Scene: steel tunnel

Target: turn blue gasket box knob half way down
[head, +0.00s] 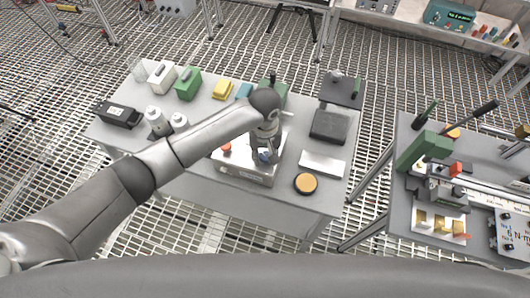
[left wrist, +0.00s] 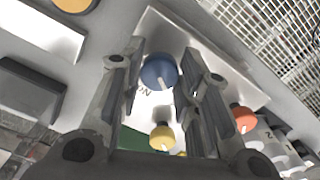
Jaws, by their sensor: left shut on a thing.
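The gasket box (head: 247,174) is a pale metal box on the grey table, and its top also shows in the left wrist view (left wrist: 196,50). Its blue knob (left wrist: 158,72) has a white pointer line angled toward the bottom right of the left wrist view. The knob shows only partly in the head view (head: 265,157), below the gripper. My left gripper (left wrist: 160,70) reaches down from above, its fingers on either side of the blue knob and shut on it. A yellow knob (left wrist: 162,137) and a red knob (left wrist: 243,119) are also on the box. My right gripper is not in view.
The table (head: 215,197) also holds an orange-topped round tin (head: 306,183), a white block (head: 323,164), a dark box (head: 328,126), white bottles (head: 157,121) and a black case (head: 118,114). A second table (head: 395,217) with tools stands at the right.

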